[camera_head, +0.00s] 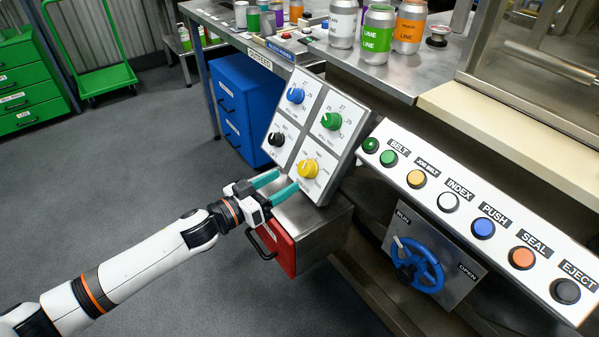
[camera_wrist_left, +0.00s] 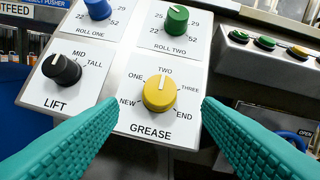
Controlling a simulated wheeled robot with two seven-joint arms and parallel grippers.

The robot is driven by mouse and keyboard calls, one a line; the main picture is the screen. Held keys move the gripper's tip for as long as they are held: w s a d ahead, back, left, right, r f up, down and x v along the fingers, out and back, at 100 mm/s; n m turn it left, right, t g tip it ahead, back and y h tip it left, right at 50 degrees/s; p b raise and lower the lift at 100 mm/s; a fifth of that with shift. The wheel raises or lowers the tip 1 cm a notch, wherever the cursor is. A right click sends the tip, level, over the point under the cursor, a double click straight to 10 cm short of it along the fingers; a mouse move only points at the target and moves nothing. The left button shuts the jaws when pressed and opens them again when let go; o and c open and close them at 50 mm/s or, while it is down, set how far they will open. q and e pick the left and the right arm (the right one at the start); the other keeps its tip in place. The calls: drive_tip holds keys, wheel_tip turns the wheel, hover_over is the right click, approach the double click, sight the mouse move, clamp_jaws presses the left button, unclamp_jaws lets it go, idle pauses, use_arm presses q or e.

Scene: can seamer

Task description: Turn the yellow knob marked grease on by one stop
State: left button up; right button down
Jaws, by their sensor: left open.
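The yellow knob (camera_head: 308,168) sits on the lower right plate of a tilted four-knob panel (camera_head: 318,132). In the left wrist view the yellow knob (camera_wrist_left: 160,92) is above the word GREASE, with stops NEW, ONE, TWO, THREE and END around it. Its white mark points up at TWO. My left gripper (camera_head: 281,187) has teal fingers, open and empty, just short of the panel at the lower left of the yellow knob. In the wrist view the knob shows between and beyond the fingertips, apart from both. My right gripper is not in view.
A black LIFT knob (camera_wrist_left: 62,69), a blue knob (camera_head: 295,95) and a green knob (camera_head: 331,121) share the panel. A button console (camera_head: 480,215) and a blue handwheel (camera_head: 418,265) are to the right. A red-fronted box (camera_head: 276,247) is below. Cans stand on the bench behind.

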sight(301, 169)
use_arm(q)
drive_tip(key=x, duration=0.6)
drive_tip(key=shift+w+d+b, duration=0.1)
drive_tip(key=shift+w+b, duration=0.05)
drive_tip(key=shift+b, duration=0.2)
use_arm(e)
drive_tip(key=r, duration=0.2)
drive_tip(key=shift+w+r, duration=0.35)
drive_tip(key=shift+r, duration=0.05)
use_arm(q)
drive_tip(key=shift+c, duration=0.2)
drive_tip(key=c, duration=1)
drive_tip(key=shift+o, duration=0.2)
